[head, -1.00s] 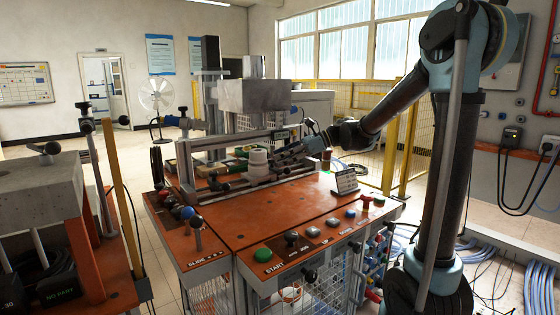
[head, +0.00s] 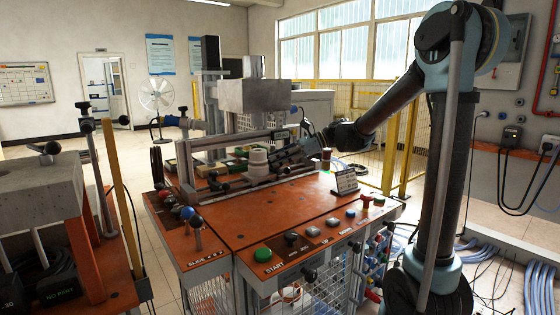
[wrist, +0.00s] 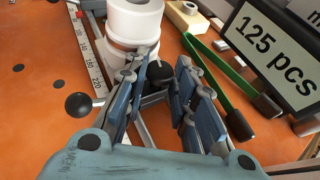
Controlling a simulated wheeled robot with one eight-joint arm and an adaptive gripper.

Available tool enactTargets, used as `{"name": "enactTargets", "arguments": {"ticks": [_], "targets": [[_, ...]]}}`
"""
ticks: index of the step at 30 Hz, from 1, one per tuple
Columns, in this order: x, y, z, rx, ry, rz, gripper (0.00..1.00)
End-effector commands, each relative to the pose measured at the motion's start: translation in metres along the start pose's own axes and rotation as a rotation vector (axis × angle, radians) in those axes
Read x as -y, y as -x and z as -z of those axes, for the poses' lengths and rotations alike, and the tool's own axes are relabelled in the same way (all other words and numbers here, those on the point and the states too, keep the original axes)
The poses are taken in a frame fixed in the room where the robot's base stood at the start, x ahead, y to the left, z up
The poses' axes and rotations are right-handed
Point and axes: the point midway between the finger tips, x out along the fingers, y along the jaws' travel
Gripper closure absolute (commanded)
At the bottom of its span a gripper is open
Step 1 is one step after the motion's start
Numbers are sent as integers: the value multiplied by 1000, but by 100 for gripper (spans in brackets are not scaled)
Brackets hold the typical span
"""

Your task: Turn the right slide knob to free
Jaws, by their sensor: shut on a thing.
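A black knob (wrist: 158,72) stands between my fingers in the wrist view, just in front of a white stacked cylinder (wrist: 132,22). My gripper (wrist: 156,82) is shut on this knob, and the fingers hide part of it and its stem. A second black ball knob (wrist: 78,105) sticks out on a rod to the left of the fingers, apart from them. In the head view my gripper (head: 277,157) is at the slide rail, right beside the white cylinder (head: 257,160); the gripped knob is hidden there.
A ruler (wrist: 92,60) runs at left. Front panel has a green start button (head: 263,256). The orange tabletop (head: 235,218) is mostly clear in front.

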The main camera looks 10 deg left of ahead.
Motion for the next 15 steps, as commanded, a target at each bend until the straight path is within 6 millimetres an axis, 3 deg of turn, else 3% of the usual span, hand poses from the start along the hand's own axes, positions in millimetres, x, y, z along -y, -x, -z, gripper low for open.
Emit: {"name": "enactTargets", "arguments": {"ticks": [15], "targets": [[6, 0, -1, 3, 86, -206, 99]]}}
